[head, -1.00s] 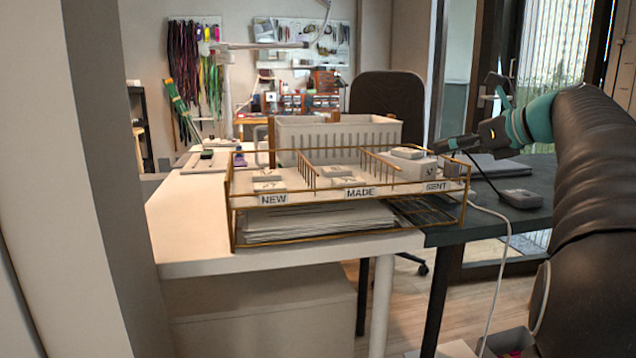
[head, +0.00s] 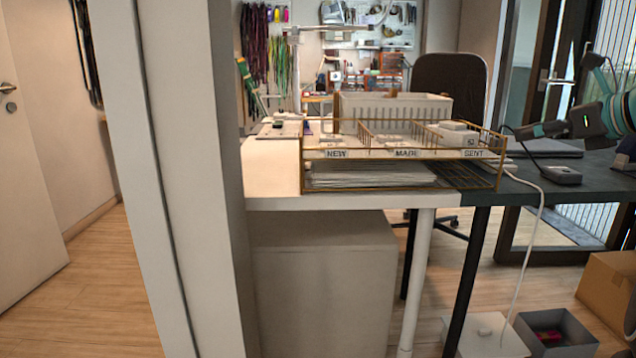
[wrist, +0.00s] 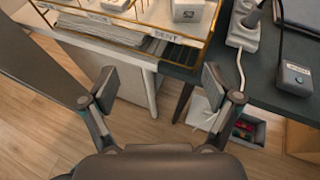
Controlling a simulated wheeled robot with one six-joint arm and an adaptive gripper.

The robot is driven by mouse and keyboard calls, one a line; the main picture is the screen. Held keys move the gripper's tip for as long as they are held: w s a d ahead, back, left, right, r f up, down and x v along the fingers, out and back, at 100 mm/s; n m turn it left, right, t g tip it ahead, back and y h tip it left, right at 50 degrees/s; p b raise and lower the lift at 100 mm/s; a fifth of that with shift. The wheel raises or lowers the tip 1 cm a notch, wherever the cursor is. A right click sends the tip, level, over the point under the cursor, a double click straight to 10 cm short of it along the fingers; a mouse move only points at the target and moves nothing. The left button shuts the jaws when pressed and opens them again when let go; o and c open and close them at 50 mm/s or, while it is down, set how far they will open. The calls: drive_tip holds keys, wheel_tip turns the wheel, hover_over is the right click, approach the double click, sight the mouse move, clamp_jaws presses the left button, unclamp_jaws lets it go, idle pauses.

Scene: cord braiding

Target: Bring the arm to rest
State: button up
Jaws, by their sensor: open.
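My gripper (wrist: 157,90) is open and empty in the wrist view, its two fingers spread apart. It hangs in the air in front of the desk edge, with floor and table legs showing beyond it. In the head view my gripper (head: 530,131) is at the right, by the SENT end of the brass wire tray (head: 303,170). No object is between the fingers. Most of my arm is outside the head view at the right.
The tray has NEW, MADE and SENT sections with small boxes. A white box (head: 492,338), a dark bin (head: 560,330) and a cardboard box (head: 608,290) stand on the floor. A pale pillar (head: 185,180) is close on the left. Open floor lies beyond it.

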drive_tip(key=s+a+f+n+g+h, duration=0.1)
drive_tip(key=s+f+n+g+h, duration=0.15)
drive_tip(key=f+n, duration=0.5)
drive_tip(key=s+f+n+g+h, duration=0.1)
drive_tip(key=s+f+n+g, duration=0.3)
drive_tip(key=f, duration=0.6)
drive_tip(key=s+a+f+n+p, duration=0.1)
drive_tip(key=s+a+f+n, duration=0.2)
drive_tip(key=s+a+n, duration=0.3)
drive_tip(key=s+a+f+n+h+p, duration=0.1)
drive_tip(key=s+a+f+n, duration=0.3)
drive_tip(key=a, duration=0.5)
drive_tip(key=s+a+f+n+h+p, duration=0.1)
drive_tip(key=s+a+f+n+p, duration=0.1)
drive_tip(key=s+a+n, duration=0.6)
drive_tip(key=shift+s+f+n, duration=0.55)
drive_tip(key=shift+s+f, duration=0.2)
drive_tip(key=shift+s, duration=0.45)
